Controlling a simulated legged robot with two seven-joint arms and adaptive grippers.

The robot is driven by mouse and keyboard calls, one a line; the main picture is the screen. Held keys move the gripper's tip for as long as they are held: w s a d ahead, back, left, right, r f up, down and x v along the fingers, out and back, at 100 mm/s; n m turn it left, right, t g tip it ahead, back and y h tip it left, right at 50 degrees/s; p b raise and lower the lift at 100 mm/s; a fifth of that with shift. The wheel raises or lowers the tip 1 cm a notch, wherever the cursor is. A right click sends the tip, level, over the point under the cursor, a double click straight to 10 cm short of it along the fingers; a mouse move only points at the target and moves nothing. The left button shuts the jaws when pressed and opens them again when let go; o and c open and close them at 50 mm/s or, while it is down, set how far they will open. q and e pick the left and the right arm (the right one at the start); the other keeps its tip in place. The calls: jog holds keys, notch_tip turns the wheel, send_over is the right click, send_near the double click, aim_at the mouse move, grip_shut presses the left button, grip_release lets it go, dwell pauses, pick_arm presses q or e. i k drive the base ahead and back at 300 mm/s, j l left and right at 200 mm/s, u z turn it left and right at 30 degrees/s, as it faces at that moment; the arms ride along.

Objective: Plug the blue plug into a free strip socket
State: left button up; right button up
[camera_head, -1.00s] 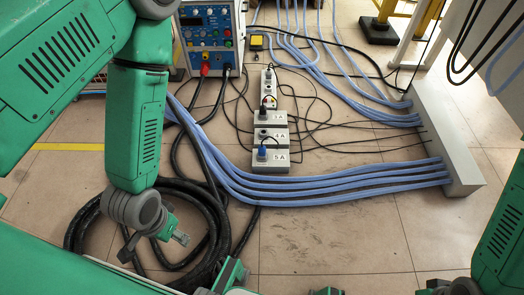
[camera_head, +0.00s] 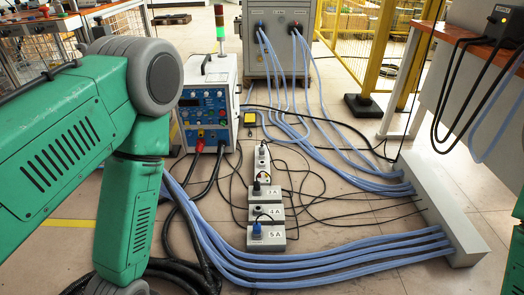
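The blue plug (camera_head: 257,230) sits upright on the grey box marked 5 A (camera_head: 280,241), the nearest in a row of boxes on the floor. The socket strip (camera_head: 262,158) extends away behind the boxes. A dark plug (camera_head: 256,187) stands near the strip's front end, at the box above 4 A. Individual strip sockets are too small to tell which are free. My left arm comes down on the left, but its gripper is below the picture. Only an edge of my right arm shows at the right, and its gripper is out of view.
Thick blue hoses (camera_head: 330,262) cross the floor in front of the boxes to a grey floor block (camera_head: 440,215). Thin black cables lie around the strip. The heater unit (camera_head: 207,105) stands behind on the left. A workbench is at the right.

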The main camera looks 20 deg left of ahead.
aim_at(257, 228)
jog(key=k+l, duration=0.15)
jog(key=k, duration=0.25)
jog(key=k+l, duration=0.2)
jog(key=k, duration=0.2)
